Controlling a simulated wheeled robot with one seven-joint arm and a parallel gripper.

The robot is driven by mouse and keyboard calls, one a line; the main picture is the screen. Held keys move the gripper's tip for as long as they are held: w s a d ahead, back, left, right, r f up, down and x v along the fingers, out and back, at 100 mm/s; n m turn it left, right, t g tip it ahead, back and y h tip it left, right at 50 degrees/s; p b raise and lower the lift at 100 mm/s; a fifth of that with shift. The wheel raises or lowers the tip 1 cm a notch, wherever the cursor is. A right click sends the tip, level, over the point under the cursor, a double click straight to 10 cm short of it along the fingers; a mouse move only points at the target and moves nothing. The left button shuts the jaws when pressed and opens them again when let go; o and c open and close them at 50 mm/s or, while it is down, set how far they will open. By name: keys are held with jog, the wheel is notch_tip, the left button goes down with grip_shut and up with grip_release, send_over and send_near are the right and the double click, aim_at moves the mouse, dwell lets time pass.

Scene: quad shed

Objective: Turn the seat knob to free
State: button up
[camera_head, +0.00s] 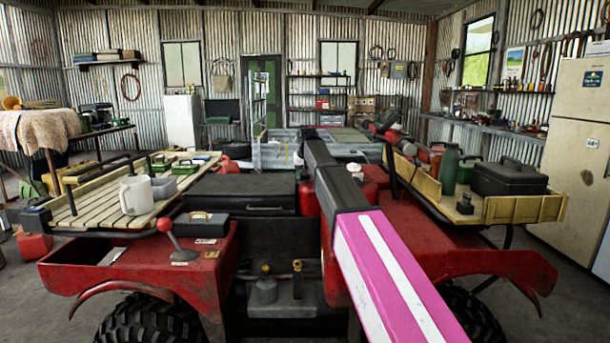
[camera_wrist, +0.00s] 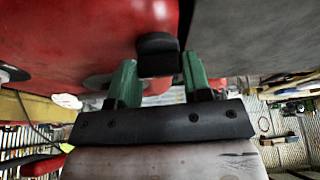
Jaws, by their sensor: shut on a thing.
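The seat knob (camera_wrist: 157,44) is a small black block in the upper middle of the wrist view, against a glossy red panel (camera_wrist: 70,35). My gripper (camera_wrist: 160,64) has two green fingers, one on each side of the knob, and is shut on it. In the head view my black and pink arm reaches forward over the red quad (camera_head: 195,270). The knob and my fingers cannot be made out there. The knob's setting cannot be read.
A yellow rack (camera_head: 520,208) carries a green flask (camera_head: 449,171) and a black toolbox (camera_head: 508,177) at right. A red-knobbed lever (camera_head: 175,240) stands at front left. A dark box (camera_head: 240,188) sits mid-quad.

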jog(key=n, duration=0.2)
jog(key=n+y, duration=0.1)
jog(key=n, duration=0.1)
jog(key=shift+d+y, duration=0.1)
jog(key=shift+y, duration=0.2)
jog(key=n, duration=0.2)
jog(key=n+g+y, duration=0.1)
jog(key=n, duration=0.1)
jog(key=shift+w+n+g, duration=0.15)
jog(key=shift+n+g, duration=0.15)
jog(key=shift+n, duration=0.1)
jog(key=n+g+y, duration=0.1)
jog(key=n, duration=0.3)
jog(key=shift+n+g, duration=0.9)
jog(key=shift+n, duration=0.9)
jog(key=o, duration=0.9)
jog(key=shift+d, duration=0.1)
jog(key=shift+r, duration=0.1)
jog(key=v, duration=1)
jog(key=shift+d+r, duration=0.25)
jog(key=shift+r, duration=0.05)
